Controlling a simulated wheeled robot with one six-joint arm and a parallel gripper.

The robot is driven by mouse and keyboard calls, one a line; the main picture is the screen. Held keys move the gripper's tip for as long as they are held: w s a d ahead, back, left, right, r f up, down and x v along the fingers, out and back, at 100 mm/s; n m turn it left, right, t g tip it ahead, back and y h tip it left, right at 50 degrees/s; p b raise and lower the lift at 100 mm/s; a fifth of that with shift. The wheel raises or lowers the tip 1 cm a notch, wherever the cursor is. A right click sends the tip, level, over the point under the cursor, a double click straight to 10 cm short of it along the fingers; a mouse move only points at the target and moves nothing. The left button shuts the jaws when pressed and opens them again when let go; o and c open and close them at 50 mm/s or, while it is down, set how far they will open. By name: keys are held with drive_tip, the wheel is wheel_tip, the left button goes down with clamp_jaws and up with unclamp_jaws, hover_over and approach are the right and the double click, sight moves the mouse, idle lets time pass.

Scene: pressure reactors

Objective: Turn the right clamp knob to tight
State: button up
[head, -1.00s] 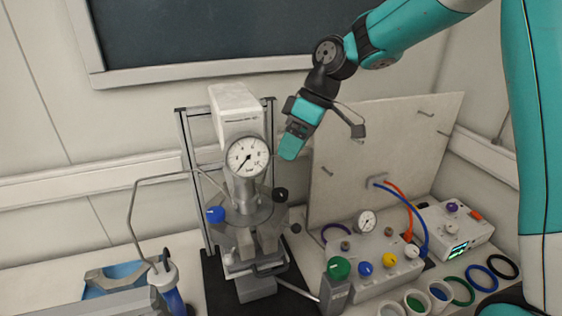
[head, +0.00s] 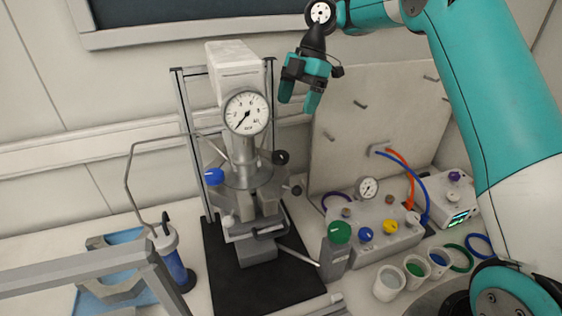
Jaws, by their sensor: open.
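The pressure reactor (head: 245,165) stands on a black mat (head: 225,270), with a round gauge (head: 247,112) near its top. On its right side is a black round knob (head: 281,157), and a small dark knob (head: 296,190) sticks out lower, at clamp height. I cannot tell for certain which is the right clamp knob, nor read any knob's setting. A blue knob (head: 214,176) is on the reactor's left side. My gripper (head: 299,104) is open and empty, fingers pointing down. In the picture it is above and right of the knobs, touching nothing.
A grey upright panel (head: 375,130) stands behind and right of my gripper. A grey rail (head: 80,270) crosses the lower left.

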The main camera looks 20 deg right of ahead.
sight(281, 154)
drive_tip(key=b+x, duration=0.1)
drive_tip(key=x, duration=1.2)
drive_tip(key=shift+f+b, duration=0.1)
drive_tip(key=shift+b, duration=0.2)
drive_tip(key=c, duration=0.9)
